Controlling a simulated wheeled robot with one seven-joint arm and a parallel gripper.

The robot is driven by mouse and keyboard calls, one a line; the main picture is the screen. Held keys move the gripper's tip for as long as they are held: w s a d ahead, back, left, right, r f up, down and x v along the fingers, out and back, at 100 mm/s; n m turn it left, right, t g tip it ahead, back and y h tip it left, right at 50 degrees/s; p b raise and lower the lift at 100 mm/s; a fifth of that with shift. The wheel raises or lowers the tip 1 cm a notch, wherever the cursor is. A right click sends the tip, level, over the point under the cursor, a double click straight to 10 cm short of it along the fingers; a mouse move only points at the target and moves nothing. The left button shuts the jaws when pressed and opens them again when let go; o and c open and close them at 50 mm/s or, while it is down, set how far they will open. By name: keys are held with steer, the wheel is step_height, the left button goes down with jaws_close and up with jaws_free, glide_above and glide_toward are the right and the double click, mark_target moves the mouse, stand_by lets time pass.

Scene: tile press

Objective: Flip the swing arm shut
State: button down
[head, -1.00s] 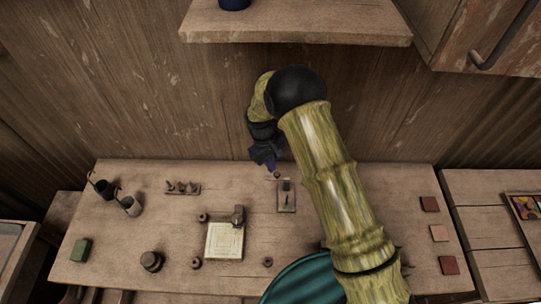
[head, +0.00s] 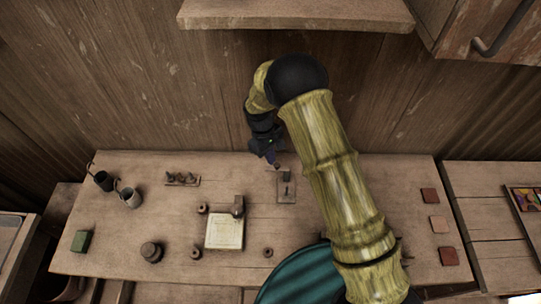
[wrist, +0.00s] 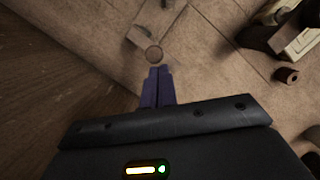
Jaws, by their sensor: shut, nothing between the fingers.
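A small wooden plate (head: 287,194) with a green piece (head: 286,176) on it lies near the back edge of the table. A round brown knob (head: 278,167) is at its far end. The knob (wrist: 154,53) and the plate (wrist: 150,20) also show in the wrist view. This seems to be the swing-arm fixture, but the arm's angle is too small to read. My gripper (head: 272,162) is at the wall side of the knob. Its blue fingers (wrist: 158,72) are together and empty, with the tips just short of the knob. I cannot tell whether they touch.
A press with a pale tile (head: 224,232) stands left of the plate, with several brown rings around it. Cups (head: 130,197) and a green block (head: 82,240) are farther left. The wall is close behind my gripper.

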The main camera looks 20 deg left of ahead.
steer(key=shift+s+n+b, duration=0.35)
steer(key=shift+n, duration=0.35)
steer(key=n, duration=0.1)
steer(key=s+n+t+b, duration=0.1)
steer(key=n, duration=0.1)
steer(key=shift+s+d+f+b, duration=0.1)
steer(key=shift+s+d+b, duration=0.05)
steer(key=shift+s+b, duration=0.15)
steer(key=s+d+n+b, duration=0.1)
steer(key=n, duration=0.2)
steer(key=s+d+n+t+b, duration=0.1)
steer(key=d+n, duration=0.1)
steer(key=n, duration=0.2)
steer(key=s+d+n+t+b, duration=0.1)
steer(key=n, duration=0.3)
steer(key=shift+s+d+y+b, duration=0.15)
steer(key=shift+s+y+b, duration=0.2)
steer(key=shift+y, duration=0.05)
steer(key=shift+w+r+p, duration=0.25)
steer(key=shift+w+p, duration=0.05)
steer(key=shift+w, duration=0.05)
steer(key=shift+w+d, duration=0.15)
steer(key=shift+w, duration=0.3)
steer(key=shift+f, duration=0.1)
